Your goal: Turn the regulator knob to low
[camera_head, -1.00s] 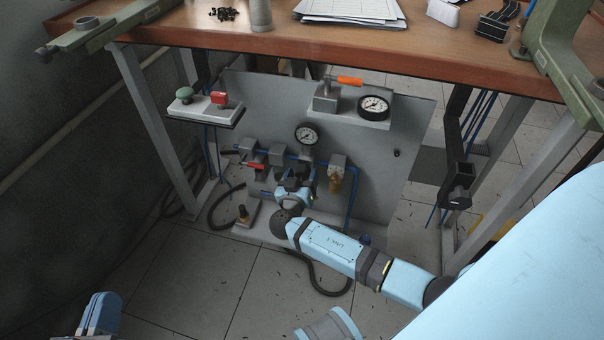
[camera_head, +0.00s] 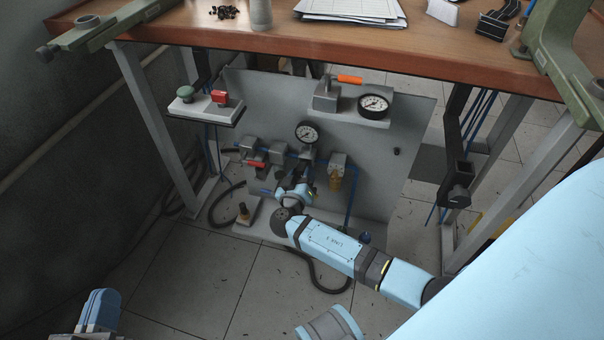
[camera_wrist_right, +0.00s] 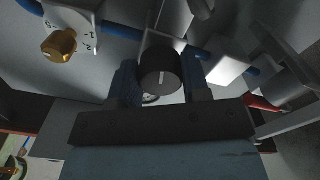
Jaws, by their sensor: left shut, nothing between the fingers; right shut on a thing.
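The dark regulator knob (camera_wrist_right: 161,70) with a white pointer line shows in the right wrist view, its line running up and down the picture. My right gripper (camera_wrist_right: 160,80) is shut on it, one finger on each side. In the head view my right gripper (camera_head: 303,178) reaches up from below to the regulator under the small round gauge (camera_head: 306,133), and the knob is hidden by it. I cannot read any low mark on the knob.
The grey panel (camera_head: 382,175) stands under the wooden table (camera_head: 330,40). A brass knob (camera_wrist_right: 58,43) lies to the left in the wrist view. A hose loops over the floor.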

